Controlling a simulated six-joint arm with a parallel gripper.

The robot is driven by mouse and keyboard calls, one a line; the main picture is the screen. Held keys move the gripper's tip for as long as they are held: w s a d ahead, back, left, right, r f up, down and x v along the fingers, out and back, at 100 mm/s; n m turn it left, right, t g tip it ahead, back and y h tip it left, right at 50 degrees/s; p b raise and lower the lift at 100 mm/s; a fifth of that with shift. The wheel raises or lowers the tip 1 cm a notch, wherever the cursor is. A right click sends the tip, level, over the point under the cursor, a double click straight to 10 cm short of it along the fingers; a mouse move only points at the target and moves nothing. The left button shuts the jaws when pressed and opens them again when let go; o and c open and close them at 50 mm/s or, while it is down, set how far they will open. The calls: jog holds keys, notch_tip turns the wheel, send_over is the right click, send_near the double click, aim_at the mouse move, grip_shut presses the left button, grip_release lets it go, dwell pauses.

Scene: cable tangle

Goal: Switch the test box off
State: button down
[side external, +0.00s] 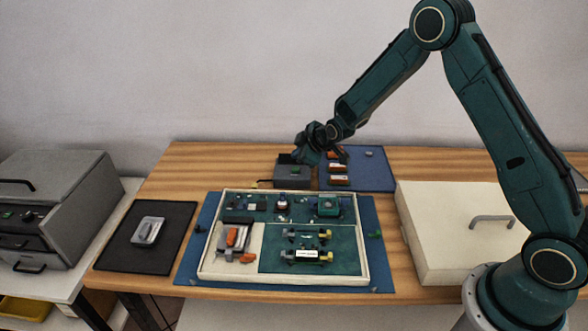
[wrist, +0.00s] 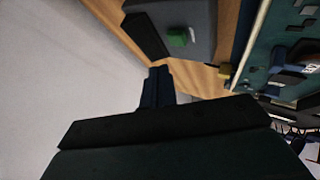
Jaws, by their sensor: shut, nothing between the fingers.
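The test box, a dark grey box (side external: 291,178), stands at the back of the wooden table. A small green part on its top shows in the wrist view (wrist: 178,38), where the grey box (wrist: 200,14) is at the top. I cannot tell from these views which way any switch is set. My gripper (side external: 300,157) hangs just above the back of the box in the side view. Its dark fingers (wrist: 157,86) are together and empty in the wrist view, a little apart from the green part. Part of the box is hidden behind my gripper.
A cream-rimmed tray (side external: 203,262) with connectors and boards lies in front of the box. A blue mat (side external: 376,178) with orange-and-white parts is right of it. A large cream case (side external: 440,240) stands further right. A black mat (side external: 112,256) with a grey device lies at left.

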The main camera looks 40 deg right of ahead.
aim_at(299, 170)
jog(key=shift+r, duration=1.65)
jog(key=shift+r, duration=0.1)
jog(key=s+a+r+m+g, duration=0.2)
jog(key=s+a+r+m, duration=0.15)
jog(key=s+r, duration=1.35)
jog(key=s+r+m, duration=0.1)
jog(key=s+m, duration=0.1)
jog(key=s, duration=1)
jog(key=s+a+r+m+g, duration=0.1)
jog(key=s+r+m, duration=0.1)
jog(key=s, duration=1)
jog(key=shift+s+a+m+g, duration=0.25)
jog(key=shift+s+m+g, duration=0.05)
jog(key=shift+s+m, duration=0.15)
jog(key=shift+w, duration=0.1)
